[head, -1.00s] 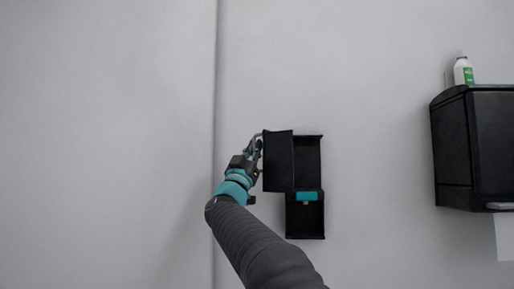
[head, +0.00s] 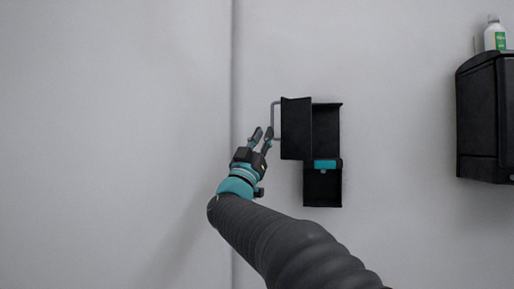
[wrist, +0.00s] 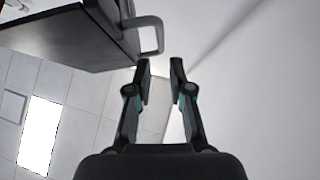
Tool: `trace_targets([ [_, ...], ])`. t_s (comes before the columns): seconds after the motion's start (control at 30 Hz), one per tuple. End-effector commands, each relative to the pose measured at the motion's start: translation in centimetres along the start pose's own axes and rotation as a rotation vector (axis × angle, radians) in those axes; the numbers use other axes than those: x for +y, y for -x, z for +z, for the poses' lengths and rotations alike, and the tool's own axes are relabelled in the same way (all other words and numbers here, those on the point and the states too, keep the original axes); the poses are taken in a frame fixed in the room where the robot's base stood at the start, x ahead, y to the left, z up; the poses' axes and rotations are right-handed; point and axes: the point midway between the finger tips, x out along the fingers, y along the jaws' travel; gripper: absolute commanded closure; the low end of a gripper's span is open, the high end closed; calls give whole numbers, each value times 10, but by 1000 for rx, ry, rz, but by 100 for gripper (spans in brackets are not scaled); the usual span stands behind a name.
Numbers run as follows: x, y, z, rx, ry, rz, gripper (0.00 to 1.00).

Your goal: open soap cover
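The black soap cover (head: 296,129) stands swung out to the left from the black soap dispenser (head: 327,130) on the wall, so the inside shows. A grey loop handle (head: 275,120) sticks out from the cover's left edge; the handle also shows in the wrist view (wrist: 158,36). A teal part (head: 325,164) sits across the middle of the dispenser, above its lower compartment. My gripper (head: 262,134) is open and empty, just left of and below the handle, apart from it. In the wrist view the two fingers (wrist: 160,66) stand apart with nothing between them.
A black towel dispenser (head: 486,118) hangs on the wall at the right, with a white and green bottle (head: 495,35) on top. The pale wall left of my gripper is bare, with a vertical seam.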

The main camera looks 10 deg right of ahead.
Motion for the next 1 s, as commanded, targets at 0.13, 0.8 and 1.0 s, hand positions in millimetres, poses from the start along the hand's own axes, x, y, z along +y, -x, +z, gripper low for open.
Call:
trace_targets([
  [0.13,-1,23,0,-1,0,-3,79],
  [0.8,0,38,0,0,-1,-1,79],
  [1.0,1,39,1,-36,-26,-100,79],
])
